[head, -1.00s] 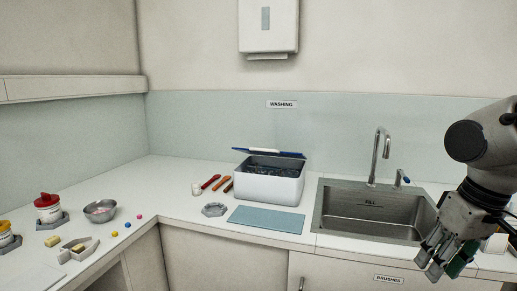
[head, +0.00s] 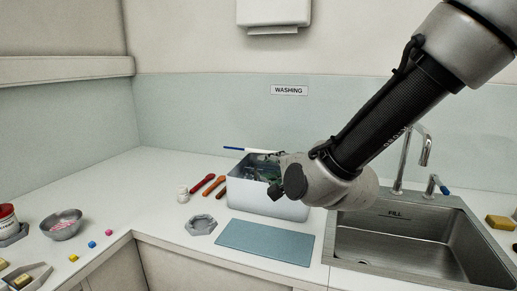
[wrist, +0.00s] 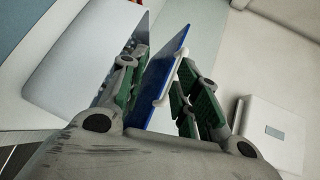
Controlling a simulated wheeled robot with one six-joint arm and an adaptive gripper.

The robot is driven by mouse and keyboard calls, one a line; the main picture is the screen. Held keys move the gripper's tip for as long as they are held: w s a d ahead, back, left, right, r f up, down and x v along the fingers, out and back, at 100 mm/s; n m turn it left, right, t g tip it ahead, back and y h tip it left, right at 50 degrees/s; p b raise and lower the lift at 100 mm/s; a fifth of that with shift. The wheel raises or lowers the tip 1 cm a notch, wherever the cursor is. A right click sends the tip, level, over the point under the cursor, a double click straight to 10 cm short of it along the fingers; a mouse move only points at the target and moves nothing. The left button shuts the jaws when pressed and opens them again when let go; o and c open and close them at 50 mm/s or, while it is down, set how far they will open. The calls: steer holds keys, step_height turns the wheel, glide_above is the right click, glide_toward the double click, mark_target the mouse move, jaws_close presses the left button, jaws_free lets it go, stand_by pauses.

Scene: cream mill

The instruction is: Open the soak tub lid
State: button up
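The soak tub (head: 262,202) is a white box on the counter left of the sink. Its lid (head: 245,150) stands raised at the tub's back, seen almost edge-on as a thin blue and white strip. My gripper (head: 264,173) is over the tub's opening and hides part of it and of the lid. In the wrist view my gripper (wrist: 163,82) is open, with green-padded fingers on either side of the blue lid (wrist: 163,68), which has a white handle-like bar. Gaps show beside the lid. The tub's white wall (wrist: 80,62) is at left.
A blue mat (head: 265,242) lies in front of the tub, and a grey hexagonal dish (head: 201,225) to its left. Red and orange tools (head: 209,184) lie beside the tub. The sink (head: 410,245) and tap (head: 402,165) are to the right. A wall dispenser (head: 272,14) hangs above.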

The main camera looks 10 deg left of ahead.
mark_target(262, 152)
steer(key=w+a, duration=0.1)
steer(key=w, duration=0.1)
steer(key=w+a+r+m+t, duration=0.1)
steer(key=w, duration=0.1)
steer(key=w+a+m, duration=0.1)
steer(key=w+a, duration=0.1)
steer(key=w, duration=0.1)
steer(key=shift+a+r, duration=0.1)
steer(key=shift+r, duration=0.05)
jaws_close()
